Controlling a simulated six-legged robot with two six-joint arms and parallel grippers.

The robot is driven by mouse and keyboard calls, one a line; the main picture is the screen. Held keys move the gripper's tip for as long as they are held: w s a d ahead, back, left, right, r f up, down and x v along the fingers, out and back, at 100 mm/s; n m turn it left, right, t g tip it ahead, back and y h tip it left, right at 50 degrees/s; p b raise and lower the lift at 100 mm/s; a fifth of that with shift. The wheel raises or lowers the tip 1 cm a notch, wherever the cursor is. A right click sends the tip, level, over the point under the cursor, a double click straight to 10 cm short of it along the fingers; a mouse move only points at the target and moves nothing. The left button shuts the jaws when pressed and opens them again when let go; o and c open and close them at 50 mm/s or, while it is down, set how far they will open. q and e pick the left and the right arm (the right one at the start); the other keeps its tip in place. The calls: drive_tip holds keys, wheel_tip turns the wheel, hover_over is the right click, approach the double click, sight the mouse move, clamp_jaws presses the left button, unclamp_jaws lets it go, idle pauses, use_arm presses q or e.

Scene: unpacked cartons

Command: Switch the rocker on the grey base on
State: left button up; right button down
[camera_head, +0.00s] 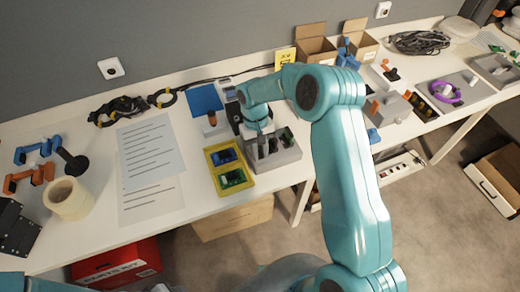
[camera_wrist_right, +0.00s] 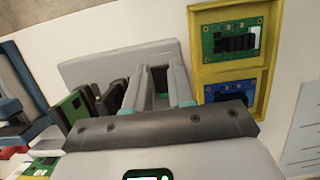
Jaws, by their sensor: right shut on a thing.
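My right gripper (camera_head: 262,136) is over a grey block with slots (camera_head: 289,155) near the middle of the table. In the right wrist view my right gripper (camera_wrist_right: 163,78) has its two fingers close around a small dark and green piece (camera_wrist_right: 159,79) at the grey block (camera_wrist_right: 85,70). Most of that piece is hidden by the fingers. Dark upright pieces (camera_wrist_right: 112,97) stand in the block beside the fingers. I cannot make out a rocker clearly in either view. My left gripper is not in view.
A yellow tray (camera_head: 229,191) with a blue and a green board stands left of the block. Papers (camera_head: 150,155), a tape roll (camera_head: 68,198) and cables lie further left. Open cartons (camera_head: 315,45), grey bases and a purple ring (camera_head: 446,92) are on the right.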

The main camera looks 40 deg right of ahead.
drive_tip(key=shift+r, duration=0.1)
drive_tip(key=c, duration=1)
unclamp_jaws()
drive_tip(key=shift+o, duration=0.2)
drive_tip(key=a+v, duration=0.1)
drive_tip(key=v, duration=1.5)
drive_tip(key=shift+d+r+b, duration=0.2)
drive_tip(key=shift+d+b, duration=0.15)
drive_tip(key=shift+d, duration=0.05)
drive_tip(key=shift+s, duration=0.1)
